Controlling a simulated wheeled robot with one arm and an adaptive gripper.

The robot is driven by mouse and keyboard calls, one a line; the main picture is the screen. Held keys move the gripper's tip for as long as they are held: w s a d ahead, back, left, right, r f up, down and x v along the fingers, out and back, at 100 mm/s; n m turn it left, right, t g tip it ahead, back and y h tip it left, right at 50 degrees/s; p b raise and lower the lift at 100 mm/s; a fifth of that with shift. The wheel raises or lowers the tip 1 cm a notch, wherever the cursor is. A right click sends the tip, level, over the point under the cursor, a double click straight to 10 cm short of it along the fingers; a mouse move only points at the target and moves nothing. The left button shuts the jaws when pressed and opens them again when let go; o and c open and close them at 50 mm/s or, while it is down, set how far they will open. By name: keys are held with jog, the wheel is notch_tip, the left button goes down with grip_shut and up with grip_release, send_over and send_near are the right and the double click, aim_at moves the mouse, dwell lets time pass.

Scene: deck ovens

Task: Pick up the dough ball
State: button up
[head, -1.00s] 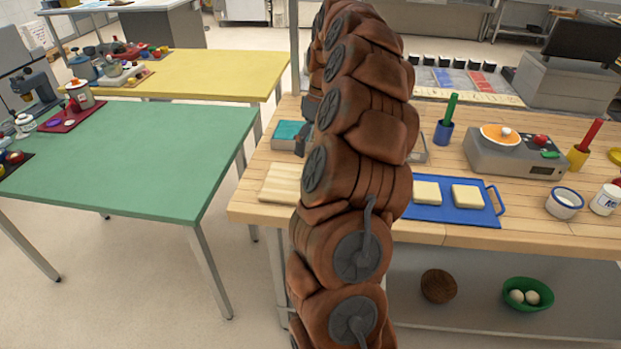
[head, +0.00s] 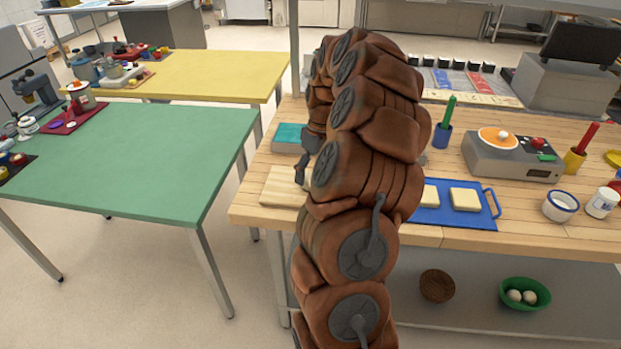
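I cannot make out a dough ball for certain; part of the worktop is hidden behind my brown arm. Two pale round things (head: 522,296) lie in a green bowl (head: 541,305) on the shelf under the wooden worktop; I cannot tell whether they are dough or eggs. My gripper (head: 302,170) shows only in part, as dark pieces at the left of my arm, above a pale wooden board (head: 280,188). The arm hides the rest of it, so its opening and anything in it cannot be seen.
A teal-topped box (head: 288,135) stands behind the board. Right of my arm are a blue tray (head: 430,215) with pale slabs, a grey cooker (head: 485,155) and a white cup (head: 560,206). The green table (head: 140,160) at left is mostly clear.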

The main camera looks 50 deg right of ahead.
jog(key=shift+a+f, duration=0.15)
jog(key=shift+f, duration=0.45)
jog(key=c, duration=1.3)
jog(key=shift+o, duration=0.2)
jog(key=shift+r, duration=0.1)
